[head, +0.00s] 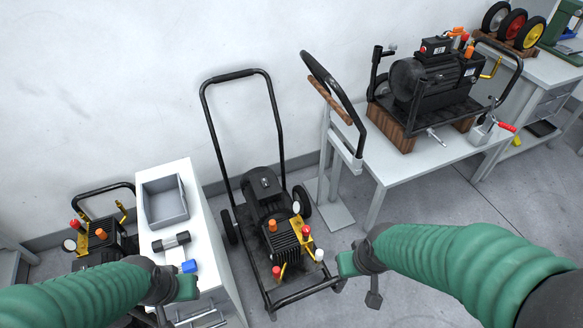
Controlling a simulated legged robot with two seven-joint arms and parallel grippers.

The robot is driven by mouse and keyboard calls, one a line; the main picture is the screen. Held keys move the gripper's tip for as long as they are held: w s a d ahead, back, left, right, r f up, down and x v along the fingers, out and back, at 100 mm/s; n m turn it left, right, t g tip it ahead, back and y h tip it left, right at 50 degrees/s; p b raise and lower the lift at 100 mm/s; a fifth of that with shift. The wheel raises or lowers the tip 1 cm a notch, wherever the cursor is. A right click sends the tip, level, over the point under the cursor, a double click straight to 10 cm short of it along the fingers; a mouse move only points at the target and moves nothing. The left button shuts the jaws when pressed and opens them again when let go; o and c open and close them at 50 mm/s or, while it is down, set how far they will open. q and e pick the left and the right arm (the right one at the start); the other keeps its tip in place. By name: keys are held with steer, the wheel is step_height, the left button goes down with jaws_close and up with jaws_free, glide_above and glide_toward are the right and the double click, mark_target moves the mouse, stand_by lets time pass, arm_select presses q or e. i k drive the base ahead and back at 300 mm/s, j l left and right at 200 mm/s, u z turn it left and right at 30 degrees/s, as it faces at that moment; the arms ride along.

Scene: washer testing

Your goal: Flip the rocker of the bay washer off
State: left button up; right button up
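A pressure washer (268,215) with a tall black handle stands on the floor between the white cabinet and the bench. It has a black motor, a finned pump with an orange cap, red and white knobs, and a gauge. A small grey box sits on its motor; I cannot make out a rocker or its position. My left gripper (182,290) is over the front of the cabinet, left of this washer. My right gripper (356,272) is just right of the washer's front frame. Neither visibly holds anything, and their finger openings are unclear.
A white cabinet (206,240) carries a grey bin (165,201), a dark cylinder (171,242) and a blue piece (189,267). Another washer (98,240) stands far left. A bench (388,170) at right holds a motor unit (430,82).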

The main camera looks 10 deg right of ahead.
mark_target(264, 181)
steer(key=i, duration=0.1)
steer(key=i+l+u, duration=0.1)
steer(key=l, duration=2)
steer(key=i+l, duration=0.5)
steer(key=l, duration=0.2)
steer(key=i+l+u, duration=0.1)
steer(key=i+l, duration=0.25)
steer(key=i, duration=0.2)
steer(key=i+l, duration=0.1)
steer(key=i, duration=0.2)
